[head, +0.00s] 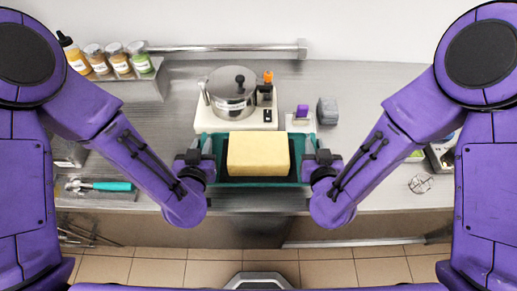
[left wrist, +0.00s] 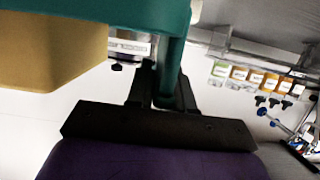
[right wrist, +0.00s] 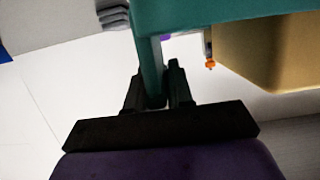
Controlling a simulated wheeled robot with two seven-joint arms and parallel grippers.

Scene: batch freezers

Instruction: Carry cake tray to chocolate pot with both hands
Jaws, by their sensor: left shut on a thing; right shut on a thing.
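The teal cake tray (head: 225,182) is in the middle of the head view, held at the counter's front edge. A pale yellow block of cake (head: 258,154) sits in it. My left gripper (head: 205,160) is shut on the tray's left end; the left wrist view shows its fingers around the teal edge (left wrist: 172,75). My right gripper (head: 311,160) is shut on the right end, also seen in the right wrist view (right wrist: 157,85). The chocolate pot (head: 232,92), silver with a black lid knob, stands on a white base (head: 236,117) just behind the tray.
Several jars and a bottle (head: 109,57) stand on a shelf at the back left. A teal-handled tool (head: 105,186) lies at the left. A grey block (head: 327,111) and a small purple item (head: 302,111) are right of the pot. Bare counter (head: 380,90) lies farther right.

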